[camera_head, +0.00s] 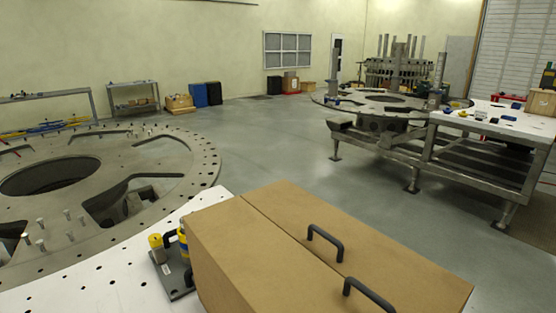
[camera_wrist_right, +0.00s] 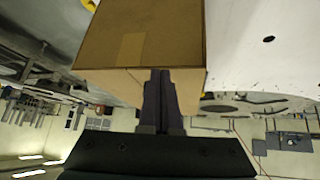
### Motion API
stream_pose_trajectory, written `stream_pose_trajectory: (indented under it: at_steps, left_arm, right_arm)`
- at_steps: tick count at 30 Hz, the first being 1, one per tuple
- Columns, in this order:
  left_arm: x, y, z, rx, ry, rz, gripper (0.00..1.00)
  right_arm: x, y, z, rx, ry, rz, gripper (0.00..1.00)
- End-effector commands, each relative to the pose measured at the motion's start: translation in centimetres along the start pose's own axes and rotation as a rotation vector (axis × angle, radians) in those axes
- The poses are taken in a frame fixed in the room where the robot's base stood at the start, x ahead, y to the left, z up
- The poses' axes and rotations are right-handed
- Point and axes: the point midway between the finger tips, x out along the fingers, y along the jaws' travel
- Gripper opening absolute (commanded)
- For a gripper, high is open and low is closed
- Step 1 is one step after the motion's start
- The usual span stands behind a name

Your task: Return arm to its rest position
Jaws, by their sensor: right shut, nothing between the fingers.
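My right gripper (camera_wrist_right: 163,98) shows in the right wrist view with its two dark fingers together and nothing between them. Beyond the fingertips in that view is a brown cardboard box (camera_wrist_right: 150,38); I cannot tell whether the fingers touch it. Neither gripper nor arm shows in the head view. There, the cardboard box (camera_head: 255,245) with black handles (camera_head: 325,243) stands on a white perforated table (camera_head: 90,289) in the foreground. My left gripper is in neither view.
A large round turret plate (camera_head: 185,177) with holes and pegs lies at the left. A yellow-topped fixture (camera_head: 172,262) stands against the box's left side. A metal workbench (camera_head: 470,128) with small parts is at the back right. The grey floor (camera_head: 285,140) between is clear.

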Motion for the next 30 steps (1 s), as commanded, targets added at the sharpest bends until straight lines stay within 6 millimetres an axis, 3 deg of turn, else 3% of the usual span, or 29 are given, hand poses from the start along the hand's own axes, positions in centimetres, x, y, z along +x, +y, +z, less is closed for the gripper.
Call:
stream_pose_trajectory:
  at_steps: [7,8,9,18,23,30]
  left_arm:
    - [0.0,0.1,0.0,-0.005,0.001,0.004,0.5]
    - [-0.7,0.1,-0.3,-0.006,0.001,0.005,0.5]
    - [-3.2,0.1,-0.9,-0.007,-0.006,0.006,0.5]
    - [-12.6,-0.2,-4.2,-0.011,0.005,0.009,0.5]
    - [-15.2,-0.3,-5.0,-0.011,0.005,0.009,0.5]
    - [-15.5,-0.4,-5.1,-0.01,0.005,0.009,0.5]
  right_arm:
    - [-4.9,-1.2,5.2,0.155,-0.346,0.05,0.0]
    - [-6.0,-1.3,5.2,0.166,-0.377,0.052,0.0]
    - [-7.9,-0.9,3.4,0.154,-0.369,0.054,0.0]
    - [-15.4,-0.4,-2.6,0.151,-0.369,0.053,0.0]
    - [-17.5,-0.2,-4.2,0.15,-0.369,0.052,0.0]
    - [-17.7,-0.2,-4.5,0.15,-0.369,0.052,0.0]
